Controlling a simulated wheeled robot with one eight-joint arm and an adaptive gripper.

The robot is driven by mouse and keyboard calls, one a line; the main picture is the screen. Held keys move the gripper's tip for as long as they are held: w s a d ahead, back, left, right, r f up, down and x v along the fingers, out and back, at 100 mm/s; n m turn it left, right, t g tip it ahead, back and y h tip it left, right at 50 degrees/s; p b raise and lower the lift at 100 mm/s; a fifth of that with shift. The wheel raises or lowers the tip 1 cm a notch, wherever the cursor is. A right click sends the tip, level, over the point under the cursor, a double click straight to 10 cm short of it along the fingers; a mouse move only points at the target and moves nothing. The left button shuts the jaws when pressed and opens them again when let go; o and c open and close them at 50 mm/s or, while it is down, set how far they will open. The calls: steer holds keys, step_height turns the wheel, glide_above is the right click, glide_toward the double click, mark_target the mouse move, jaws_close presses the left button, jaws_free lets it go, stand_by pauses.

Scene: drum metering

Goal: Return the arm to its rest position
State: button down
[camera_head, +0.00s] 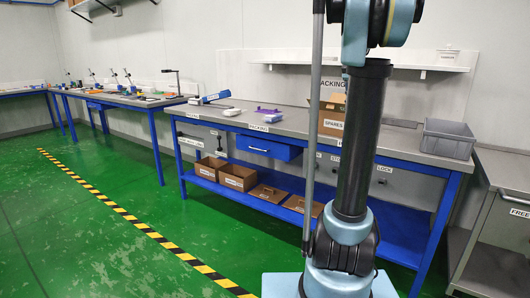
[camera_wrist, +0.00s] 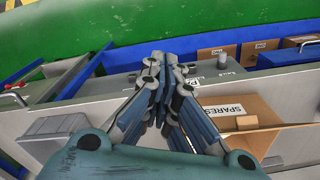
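My gripper (camera_wrist: 165,78) shows in the wrist view with its finger linkages drawn together; it looks shut, and nothing shows between the fingertips. In that view it is over the grey packing bench (camera_wrist: 110,112), apart from the things there. An open cardboard box labelled SPARES (camera_wrist: 233,110) lies to the right of the fingers. In the head view my arm rises upright in front of the bench (camera_head: 400,143), and its upper end runs out of the top of the picture. My gripper is outside the head view.
A grey crate (camera_head: 447,139) stands at the bench's right end. The SPARES box (camera_head: 331,117) is partly behind my arm. Cardboard bins (camera_head: 238,177) sit on the blue lower shelf. A wall shelf (camera_head: 420,67) is above. The green floor (camera_head: 100,225) at left is clear.

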steer(key=s+a+f+n+t, duration=0.1)
steer(key=s+a+f+n, duration=0.2)
steer(key=s+a+f, duration=0.45)
steer(key=s+a+f+n, duration=0.3)
steer(key=s+f, duration=0.2)
steer(key=s, duration=0.5)
steer(key=s+a+f+n, duration=0.2)
steer(key=s+f, duration=0.4)
steer(key=f, duration=0.3)
steer(key=s+a+f+n+t, duration=0.1)
steer(key=s+a+f+n, duration=0.1)
steer(key=s+f, duration=0.5)
step_height(320, 180, down, 2)
steer(key=shift+s+a+f+n, duration=0.15)
steer(key=shift+s+a+n, duration=0.15)
steer(key=shift+n, duration=0.5)
steer(key=shift+w+f, duration=0.2)
steer(key=shift+w, duration=0.25)
